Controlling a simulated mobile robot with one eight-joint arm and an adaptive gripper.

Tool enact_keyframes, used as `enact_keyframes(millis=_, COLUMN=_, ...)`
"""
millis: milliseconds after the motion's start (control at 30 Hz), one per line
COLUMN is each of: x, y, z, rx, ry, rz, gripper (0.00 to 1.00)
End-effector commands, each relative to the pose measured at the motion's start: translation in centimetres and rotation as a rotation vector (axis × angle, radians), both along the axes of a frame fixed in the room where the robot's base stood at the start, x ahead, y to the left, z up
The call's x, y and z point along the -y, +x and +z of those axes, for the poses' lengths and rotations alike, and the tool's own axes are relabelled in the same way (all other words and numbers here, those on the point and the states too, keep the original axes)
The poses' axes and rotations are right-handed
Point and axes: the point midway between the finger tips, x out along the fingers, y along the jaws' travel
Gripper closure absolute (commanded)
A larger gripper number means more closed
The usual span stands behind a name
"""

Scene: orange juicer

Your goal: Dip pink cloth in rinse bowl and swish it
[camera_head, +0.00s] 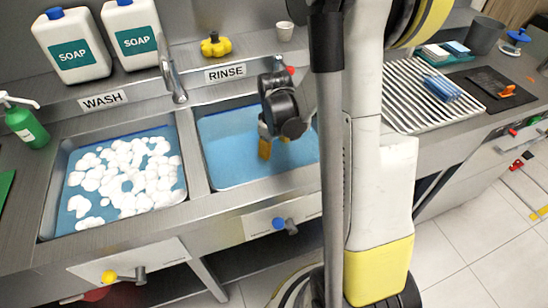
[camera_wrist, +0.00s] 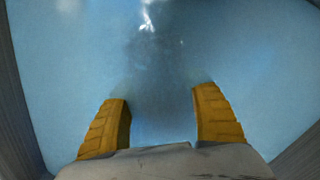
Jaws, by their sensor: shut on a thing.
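The rinse bowl (camera_head: 228,168) is the right-hand sink basin under the RINSE sign, filled with clear blue water. My gripper (camera_head: 275,149) points down into it near the middle, its orange fingers at or below the water. In the wrist view, the fingers of my gripper (camera_wrist: 160,92) stand apart over the blue rinse bowl (camera_wrist: 60,70), with a dark patch between their tips. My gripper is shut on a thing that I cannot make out. No pink cloth can be recognised in either view.
The wash basin (camera_head: 66,205) with white foam lies to the left, past a metal divider. A tap (camera_head: 175,80) stands behind. Two soap bottles (camera_head: 72,45), a yellow object (camera_head: 215,46) and a white cup (camera_head: 285,32) stand at the back. A striped drying rack (camera_head: 400,95) lies right.

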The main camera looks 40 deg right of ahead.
Motion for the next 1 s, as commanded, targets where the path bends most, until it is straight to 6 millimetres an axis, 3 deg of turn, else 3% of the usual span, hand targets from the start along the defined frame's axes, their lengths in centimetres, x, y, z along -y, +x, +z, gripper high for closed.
enact_keyframes(millis=33, x=0.0, y=0.0, z=1.5, rx=0.000, ry=0.000, rz=0.000, gripper=0.65)
enact_keyframes(millis=700, x=0.0, y=0.0, z=11.8, rx=0.000, ry=0.000, rz=0.000, gripper=0.65)
enact_keyframes(millis=1000, x=0.0, y=0.0, z=14.6, rx=0.000, ry=0.000, rz=0.000, gripper=0.65)
